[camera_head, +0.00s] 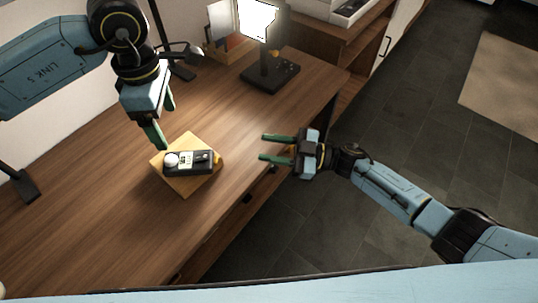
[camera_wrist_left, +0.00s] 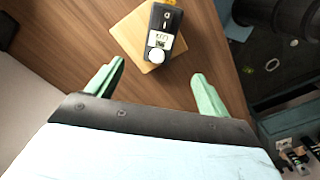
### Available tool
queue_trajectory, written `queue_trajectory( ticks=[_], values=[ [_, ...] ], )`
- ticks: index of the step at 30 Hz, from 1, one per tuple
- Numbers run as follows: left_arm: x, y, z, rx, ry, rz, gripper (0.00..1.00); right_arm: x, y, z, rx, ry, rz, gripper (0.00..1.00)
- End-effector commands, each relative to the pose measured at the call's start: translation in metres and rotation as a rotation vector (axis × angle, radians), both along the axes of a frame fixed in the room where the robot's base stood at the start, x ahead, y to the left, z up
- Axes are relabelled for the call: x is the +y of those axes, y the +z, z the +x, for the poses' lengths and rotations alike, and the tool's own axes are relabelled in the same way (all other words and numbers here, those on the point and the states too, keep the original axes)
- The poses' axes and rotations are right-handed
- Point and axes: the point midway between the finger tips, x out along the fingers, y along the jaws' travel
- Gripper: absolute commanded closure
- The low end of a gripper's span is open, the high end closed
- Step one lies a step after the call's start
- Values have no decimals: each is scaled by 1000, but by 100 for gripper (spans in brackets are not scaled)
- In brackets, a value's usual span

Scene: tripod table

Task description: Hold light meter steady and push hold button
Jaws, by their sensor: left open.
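The light meter (camera_head: 200,160) is a dark handheld device with a white dome at one end, a small display and a yellow part at the other end. It lies on a square wooden block (camera_head: 185,184) on the table. In the left wrist view the meter (camera_wrist_left: 163,25) lies beyond my fingertips. My left gripper (camera_head: 163,122) is open and empty, just behind the block and apart from the meter. Its two fingers show in the left wrist view (camera_wrist_left: 158,78). My right gripper (camera_head: 263,147) is open and empty at the table's front edge, right of the block.
The wooden table (camera_head: 110,190) is clear around the block. A lit lamp panel on a black stand (camera_head: 270,76) stands at the back right. A dark stand (camera_head: 183,71) and a small organiser (camera_head: 225,40) are at the back. A cabinet (camera_head: 345,35) stands beyond.

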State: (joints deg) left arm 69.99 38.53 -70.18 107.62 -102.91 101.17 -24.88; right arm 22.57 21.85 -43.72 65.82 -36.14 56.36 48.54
Motion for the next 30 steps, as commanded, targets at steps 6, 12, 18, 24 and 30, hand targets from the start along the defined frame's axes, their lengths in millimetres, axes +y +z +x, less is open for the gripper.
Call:
queue_trajectory(
  ticks=[6,12,18,24,30],
  values=[
    [0,-1,0,0,0,0,20,9,-5,-19,-36,182,-105,64],
    [0,-18,0,3,0,2,20,10,-6,-21,-40,202,-118,64],
    [0,-56,-1,4,1,2,20,10,-6,-21,-39,199,-117,64],
    [0,-94,-1,3,1,1,20,10,-6,-21,-39,198,-115,64],
    [0,-122,0,2,0,1,20,10,-6,-21,-39,198,-115,64]
  ],
)
